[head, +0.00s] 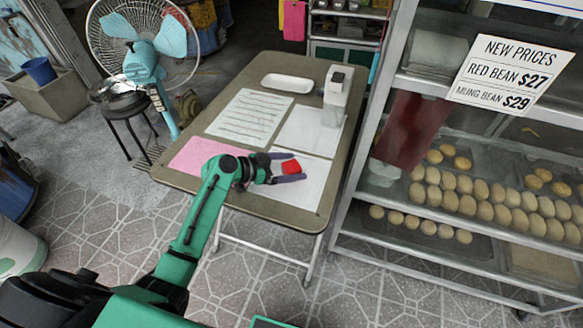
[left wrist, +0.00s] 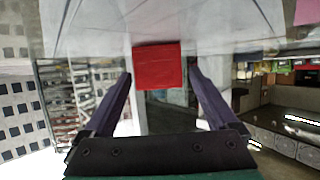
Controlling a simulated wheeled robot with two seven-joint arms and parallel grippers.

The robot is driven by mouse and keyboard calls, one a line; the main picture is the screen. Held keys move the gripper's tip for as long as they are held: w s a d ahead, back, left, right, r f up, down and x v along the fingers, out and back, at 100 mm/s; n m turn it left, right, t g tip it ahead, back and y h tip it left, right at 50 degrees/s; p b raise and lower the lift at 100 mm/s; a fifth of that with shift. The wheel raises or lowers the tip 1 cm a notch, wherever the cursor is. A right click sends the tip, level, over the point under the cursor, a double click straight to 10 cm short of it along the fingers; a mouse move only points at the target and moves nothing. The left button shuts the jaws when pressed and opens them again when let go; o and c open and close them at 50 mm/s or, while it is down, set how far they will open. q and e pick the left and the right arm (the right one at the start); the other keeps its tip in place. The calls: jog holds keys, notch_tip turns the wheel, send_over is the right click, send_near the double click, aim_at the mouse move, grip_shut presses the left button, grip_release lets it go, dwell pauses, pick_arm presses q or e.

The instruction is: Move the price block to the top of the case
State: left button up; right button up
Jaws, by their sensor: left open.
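The price block looks to be the small red block (head: 291,167) on a white sheet on the folding table (head: 190,182). It also shows as a red square in the left wrist view (left wrist: 157,66). My left gripper (head: 288,167) is open at the table top, with its two fingers on either side of the block and apart from it. The case (head: 337,215) is the metal-framed glass cabinet of buns at the right. Its top is outside the head view. My right gripper is not in view.
A price sign (head: 508,73) hangs on the case. A fan (head: 145,62) stands at the left.

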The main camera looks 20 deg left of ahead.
pick_arm(q)
jog(key=shift+w+d+f, duration=0.1)
jog(key=shift+w, duration=0.05)
grip_shut()
